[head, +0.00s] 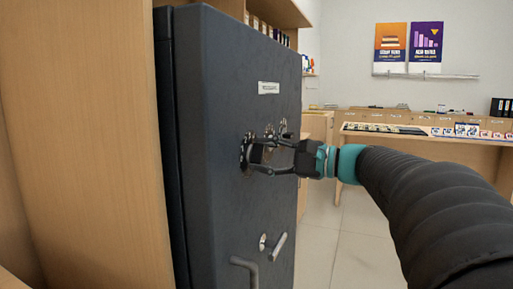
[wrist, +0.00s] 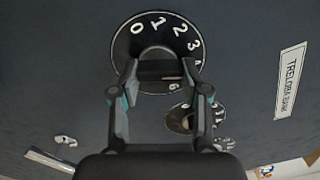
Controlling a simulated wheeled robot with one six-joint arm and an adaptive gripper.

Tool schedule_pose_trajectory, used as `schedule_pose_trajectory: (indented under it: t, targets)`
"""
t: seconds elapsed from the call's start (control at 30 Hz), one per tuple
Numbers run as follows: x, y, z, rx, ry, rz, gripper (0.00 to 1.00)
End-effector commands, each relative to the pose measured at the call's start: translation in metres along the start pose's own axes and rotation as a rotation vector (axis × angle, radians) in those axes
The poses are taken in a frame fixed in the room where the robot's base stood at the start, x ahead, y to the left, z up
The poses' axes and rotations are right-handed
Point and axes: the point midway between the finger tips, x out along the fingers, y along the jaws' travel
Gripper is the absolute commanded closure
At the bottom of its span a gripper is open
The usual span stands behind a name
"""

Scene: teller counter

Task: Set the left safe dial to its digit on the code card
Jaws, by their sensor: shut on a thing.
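The left safe dial (head: 245,152) is a black disc with white digits on the dark safe door, the nearest of a row of dials. In the wrist view the dial (wrist: 128,45) shows 0, 1, 2, 3 along its upper and right rim; its lower part is partly hidden by my fingers. My gripper (head: 259,157) reaches the door from the right, with its fingers shut on the dial's knob. The gripper (wrist: 164,78) shows the knob between its fingertips. I cannot make out a code card with readable digits.
More dials (head: 269,131) sit just beyond the gripped one. A white label (head: 269,88) is above them, and a lever handle (head: 276,243) and pull handle (head: 244,268) are below. A wooden counter (head: 440,146) stands behind. Floor (head: 345,235) right of the safe is clear.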

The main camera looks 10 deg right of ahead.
Motion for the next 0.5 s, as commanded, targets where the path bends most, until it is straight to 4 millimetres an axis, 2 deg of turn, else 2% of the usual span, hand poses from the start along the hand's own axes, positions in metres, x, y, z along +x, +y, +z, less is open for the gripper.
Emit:
schedule_pose_trajectory:
  t: [0.5]
  targets:
    - [0.0002,0.001,-0.0001,0.07,-0.001,0.002,0.89]
